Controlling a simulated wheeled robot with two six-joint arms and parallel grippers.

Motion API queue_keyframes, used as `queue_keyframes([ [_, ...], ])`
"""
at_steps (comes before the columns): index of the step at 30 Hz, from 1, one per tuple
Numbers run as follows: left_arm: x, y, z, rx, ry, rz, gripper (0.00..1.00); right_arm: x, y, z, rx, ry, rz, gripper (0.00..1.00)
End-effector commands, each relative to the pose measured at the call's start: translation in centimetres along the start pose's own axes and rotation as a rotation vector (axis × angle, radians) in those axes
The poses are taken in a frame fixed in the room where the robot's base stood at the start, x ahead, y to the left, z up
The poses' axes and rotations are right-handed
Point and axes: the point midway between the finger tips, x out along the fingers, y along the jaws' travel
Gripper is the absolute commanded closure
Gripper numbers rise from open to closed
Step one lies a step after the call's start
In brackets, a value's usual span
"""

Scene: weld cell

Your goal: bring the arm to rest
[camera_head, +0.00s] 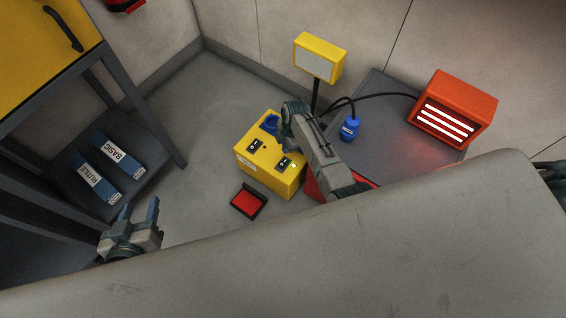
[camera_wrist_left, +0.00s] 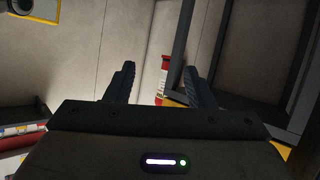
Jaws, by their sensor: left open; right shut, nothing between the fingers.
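My left gripper (camera_head: 139,206) is at the lower left, its two fingers apart and empty, in front of the dark rack. My right arm (camera_head: 325,160) reaches up at the middle, over the right side of the yellow box (camera_head: 250,160). Its gripper end (camera_head: 287,146) is small and partly hidden against the box; nothing shows held in it.
A rack shelf (camera_head: 65,158) at left carries boxes marked BASIC (camera_head: 119,154) and RUTILE (camera_head: 94,182). A glowing orange heater (camera_head: 455,108), blue bottle (camera_head: 350,129) and yellow panel (camera_head: 319,59) stand at right. Open floor (camera_head: 195,170) lies between.

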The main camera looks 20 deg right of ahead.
Motion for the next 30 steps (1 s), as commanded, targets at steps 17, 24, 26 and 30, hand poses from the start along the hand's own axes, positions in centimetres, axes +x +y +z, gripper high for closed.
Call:
queue_keyframes([
  [17, -0.3, 0.1, 1.2, -0.008, -0.061, 0.002, 0.51, -0.2, 0.0, 0.0, 0.000, 0.000, 0.000, 1.00],
  [24, -0.4, 0.1, 1.3, -0.005, -0.075, 0.000, 0.51, -0.5, 0.0, -0.1, 0.000, 0.000, 0.000, 1.00],
  [26, -0.4, -0.1, 1.4, 0.004, -0.111, -0.005, 0.51, -1.3, 0.0, -0.2, 0.000, 0.000, 0.000, 1.00],
  [30, -0.5, -0.9, 2.9, 0.043, -0.286, -0.032, 0.51, -4.0, 0.0, -0.6, 0.000, 0.000, 0.000, 1.00],
])
